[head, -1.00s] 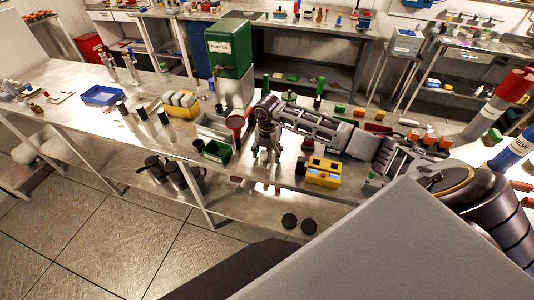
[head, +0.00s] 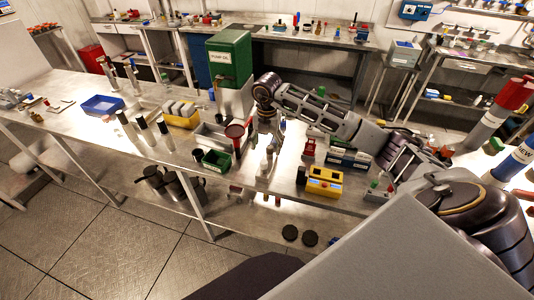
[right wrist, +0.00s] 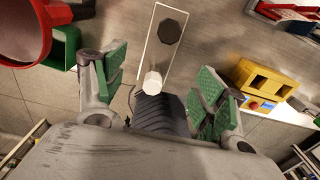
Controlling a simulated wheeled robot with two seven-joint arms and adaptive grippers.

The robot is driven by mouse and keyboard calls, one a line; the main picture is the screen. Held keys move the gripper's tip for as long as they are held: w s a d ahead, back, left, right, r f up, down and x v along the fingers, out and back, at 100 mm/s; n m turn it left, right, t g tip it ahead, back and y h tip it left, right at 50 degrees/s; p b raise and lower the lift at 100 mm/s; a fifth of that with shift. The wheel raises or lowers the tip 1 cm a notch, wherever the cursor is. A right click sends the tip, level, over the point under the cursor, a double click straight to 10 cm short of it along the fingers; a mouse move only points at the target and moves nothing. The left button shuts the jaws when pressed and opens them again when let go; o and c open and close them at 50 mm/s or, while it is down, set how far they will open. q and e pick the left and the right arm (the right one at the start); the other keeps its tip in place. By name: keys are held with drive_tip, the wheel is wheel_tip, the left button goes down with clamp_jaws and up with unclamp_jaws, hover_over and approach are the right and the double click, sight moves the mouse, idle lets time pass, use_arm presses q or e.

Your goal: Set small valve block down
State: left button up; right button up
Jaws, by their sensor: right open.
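My right gripper (head: 268,145) hangs over the front part of the steel bench, just right of the red funnel. In the right wrist view its two green-padded fingers (right wrist: 158,78) are spread wide apart. A dark ribbed piece (right wrist: 160,115) with a pale hexagonal knob (right wrist: 152,81) shows between and below them, apart from both pads. I cannot tell for sure whether this is the small valve block. In the head view the spot under the fingers is small and partly hidden by the gripper. My left gripper is not in view.
A red funnel (head: 235,131) and a green bin (head: 216,160) stand left of the gripper. A yellow box (head: 325,182) stands to the right near the front edge. The green pump oil tank (head: 229,60) is behind.

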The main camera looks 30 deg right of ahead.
drive_tip(key=shift+r, duration=1.05)
